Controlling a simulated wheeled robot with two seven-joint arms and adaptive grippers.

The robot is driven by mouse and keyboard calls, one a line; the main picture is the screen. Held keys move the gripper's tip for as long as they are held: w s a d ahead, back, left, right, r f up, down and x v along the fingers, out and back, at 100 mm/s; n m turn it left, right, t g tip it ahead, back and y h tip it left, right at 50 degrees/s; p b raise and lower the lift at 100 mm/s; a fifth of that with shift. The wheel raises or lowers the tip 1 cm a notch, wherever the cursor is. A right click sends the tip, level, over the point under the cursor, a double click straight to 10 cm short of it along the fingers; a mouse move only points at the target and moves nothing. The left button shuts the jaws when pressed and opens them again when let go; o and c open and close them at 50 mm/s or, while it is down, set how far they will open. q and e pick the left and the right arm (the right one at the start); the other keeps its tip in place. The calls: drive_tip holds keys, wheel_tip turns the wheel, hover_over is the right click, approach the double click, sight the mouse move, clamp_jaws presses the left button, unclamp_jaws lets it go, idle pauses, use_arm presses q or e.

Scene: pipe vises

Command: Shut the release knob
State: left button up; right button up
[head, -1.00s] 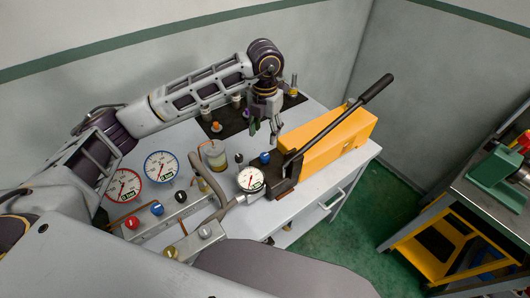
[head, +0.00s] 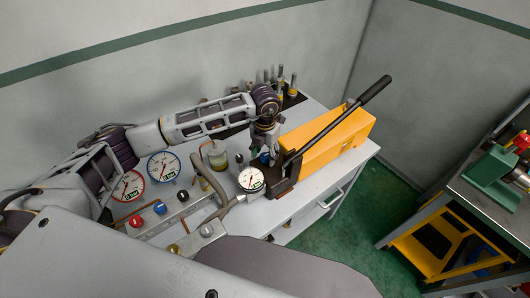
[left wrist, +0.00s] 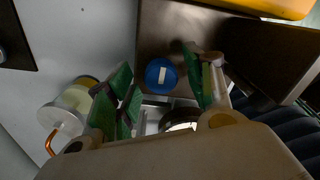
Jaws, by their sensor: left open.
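A blue knob (head: 265,158) sits at the near left end of the yellow hand pump (head: 325,142). In the left wrist view the blue knob (left wrist: 161,73) shows a white mark on its face. My left gripper (head: 265,150) points down just above and around it. Its green-padded fingers (left wrist: 165,88) are apart, one on each side of the knob in that view. I cannot tell if either finger touches it. My right gripper is not in view.
The pump's long black lever (head: 340,120) slants up to the right, close to my left gripper. A small gauge (head: 251,179) and a hose stand left of the pump. Red-rimmed (head: 128,186) and blue-rimmed (head: 163,167) gauges and a clear reservoir (head: 216,154) stand farther left.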

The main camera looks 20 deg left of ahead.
use_arm(q)
drive_tip(key=c, duration=0.8)
drive_tip(key=shift+c, duration=1.1)
